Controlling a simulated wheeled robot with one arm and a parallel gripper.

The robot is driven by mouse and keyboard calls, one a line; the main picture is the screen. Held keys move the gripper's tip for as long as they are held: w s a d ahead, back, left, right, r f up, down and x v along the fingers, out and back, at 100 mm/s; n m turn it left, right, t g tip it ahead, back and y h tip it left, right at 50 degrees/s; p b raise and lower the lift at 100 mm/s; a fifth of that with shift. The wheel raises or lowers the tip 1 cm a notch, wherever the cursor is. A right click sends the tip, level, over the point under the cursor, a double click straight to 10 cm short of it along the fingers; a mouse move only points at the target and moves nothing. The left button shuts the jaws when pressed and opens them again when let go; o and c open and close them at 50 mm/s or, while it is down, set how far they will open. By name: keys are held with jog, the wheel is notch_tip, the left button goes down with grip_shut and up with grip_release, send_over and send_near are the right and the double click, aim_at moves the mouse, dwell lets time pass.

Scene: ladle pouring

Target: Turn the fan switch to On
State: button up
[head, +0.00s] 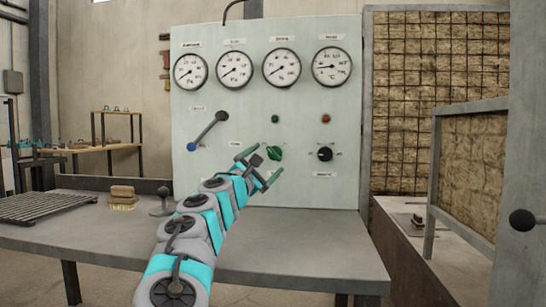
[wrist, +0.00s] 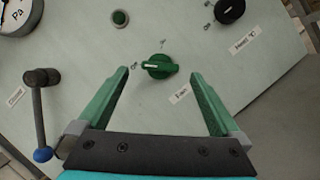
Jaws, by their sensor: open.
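The fan switch is a green rotary knob (head: 276,153) on the pale control panel (head: 210,105). It also shows in the wrist view (wrist: 159,67), where its white mark points left, toward the small label that seems to read Off. Another small label sits above the knob; it looks like On but is tiny. My gripper (head: 269,159) is open, with green fingers, close in front of the panel. In the wrist view (wrist: 160,74) the knob appears between the two fingertips, with clear space on both sides. Nothing is held.
A black knob (head: 325,154) is right of the green one. A lever with a blue ball end (head: 205,132) is to its left. Green (head: 275,119) and red (head: 326,118) lights and several gauges are above. A table (head: 300,245) stands below the panel.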

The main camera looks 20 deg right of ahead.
aim_at(273, 155)
jog(key=shift+x, duration=2.25)
jog(key=c, duration=1.4)
